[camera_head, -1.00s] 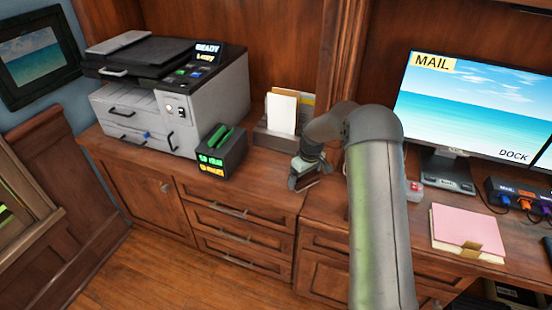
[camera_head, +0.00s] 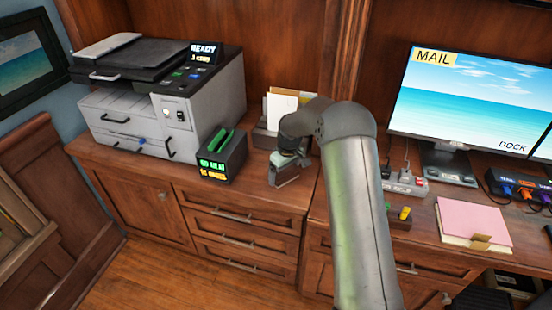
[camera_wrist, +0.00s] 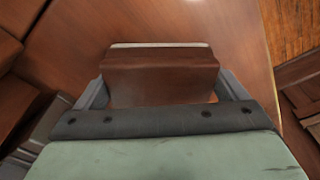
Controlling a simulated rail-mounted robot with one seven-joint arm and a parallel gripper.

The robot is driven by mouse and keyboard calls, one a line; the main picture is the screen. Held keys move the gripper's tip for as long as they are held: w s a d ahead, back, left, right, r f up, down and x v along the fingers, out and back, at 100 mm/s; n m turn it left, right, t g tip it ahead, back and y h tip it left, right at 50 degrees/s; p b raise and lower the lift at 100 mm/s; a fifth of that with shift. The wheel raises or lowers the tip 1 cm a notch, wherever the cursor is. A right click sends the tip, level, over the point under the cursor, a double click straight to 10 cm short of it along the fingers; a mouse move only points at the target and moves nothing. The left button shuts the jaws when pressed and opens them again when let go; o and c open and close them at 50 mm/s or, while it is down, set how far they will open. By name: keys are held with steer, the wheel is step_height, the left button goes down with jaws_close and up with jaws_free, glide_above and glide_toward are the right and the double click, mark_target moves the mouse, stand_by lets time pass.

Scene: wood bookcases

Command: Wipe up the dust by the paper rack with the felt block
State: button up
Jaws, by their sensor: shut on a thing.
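My gripper (camera_head: 285,174) is low over the wooden counter, in front of the paper rack (camera_head: 264,136) that holds white and tan sheets. In the wrist view my gripper (camera_wrist: 160,100) is shut on the felt block (camera_wrist: 160,78), a brown block with a pale strip along its far edge. The block is close to the counter; I cannot tell whether it touches. In the head view the block is too small and covered to make out clearly. I cannot make out any dust on the counter. My arm hides the rack's right part.
A grey printer (camera_head: 195,95) stands at the left, with a dark box with green lettering (camera_head: 222,158) just left of my gripper. To the right are a power strip (camera_head: 404,184), a monitor (camera_head: 470,95) and a pink pad (camera_head: 472,218). The counter's front edge is close.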

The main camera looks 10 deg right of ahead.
steer(key=shift+w+a+r+p, duration=0.1)
steer(key=shift+a+r+p, duration=0.1)
steer(key=shift+r+p, duration=0.1)
step_height(320, 180, up, 3)
steer(key=shift+d+f+p, duration=0.1)
steer(key=shift+d+p, duration=0.05)
steer(key=shift+p, duration=0.2)
steer(key=shift+r+p, duration=1.15)
steer(key=shift+r, duration=1.3)
